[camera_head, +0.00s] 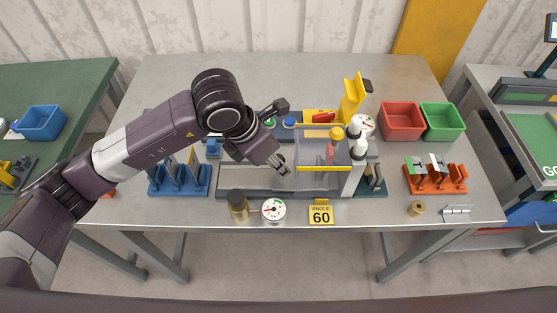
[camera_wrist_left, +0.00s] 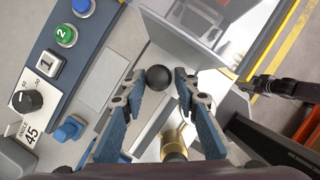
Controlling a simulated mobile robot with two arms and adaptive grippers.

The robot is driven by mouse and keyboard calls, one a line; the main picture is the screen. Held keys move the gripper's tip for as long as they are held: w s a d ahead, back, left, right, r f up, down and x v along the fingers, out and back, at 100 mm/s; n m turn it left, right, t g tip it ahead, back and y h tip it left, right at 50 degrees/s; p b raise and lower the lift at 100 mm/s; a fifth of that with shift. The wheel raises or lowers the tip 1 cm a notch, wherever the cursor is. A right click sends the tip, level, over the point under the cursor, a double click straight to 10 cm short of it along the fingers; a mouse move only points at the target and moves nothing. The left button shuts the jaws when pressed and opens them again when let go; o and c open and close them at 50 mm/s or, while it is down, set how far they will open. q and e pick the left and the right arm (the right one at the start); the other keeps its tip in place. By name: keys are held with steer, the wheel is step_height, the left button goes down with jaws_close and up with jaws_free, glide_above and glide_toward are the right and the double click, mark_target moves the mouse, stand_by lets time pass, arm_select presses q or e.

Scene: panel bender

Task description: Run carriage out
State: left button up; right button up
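My left gripper (camera_head: 280,163) reaches down over the left part of the grey bending machine (camera_head: 245,183). In the left wrist view its two fingers (camera_wrist_left: 157,88) are apart. A black ball knob (camera_wrist_left: 157,77) shows between the fingertips; I cannot tell whether either finger touches it. What the knob is fixed to is mostly hidden, so I cannot tell which part is the carriage. A clear panel with a yellow edge bar (camera_head: 323,169) stands right of the gripper. A dark gripper-like part (camera_wrist_left: 262,87), perhaps my right gripper, shows at the right of the wrist view; its fingers are unclear.
The button panel (camera_wrist_left: 70,45) runs behind the gripper. A blue rack (camera_head: 180,178) stands left. Red (camera_head: 402,121) and green bins (camera_head: 442,122) and an orange rack (camera_head: 435,177) stand right.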

arm_select(q)
steer(key=shift+w+d+f, duration=0.2)
steer(key=shift+f, duration=0.35)
steer(key=shift+w+d+f, duration=0.1)
steer(key=shift+f, duration=0.4)
jaws_close()
arm_select(e)
steer(key=shift+w+d+r, duration=0.1)
steer(key=shift+w+r, duration=0.05)
steer(key=shift+w, duration=0.3)
steer(key=shift+w+d+r, duration=0.1)
steer(key=shift+w, duration=0.35)
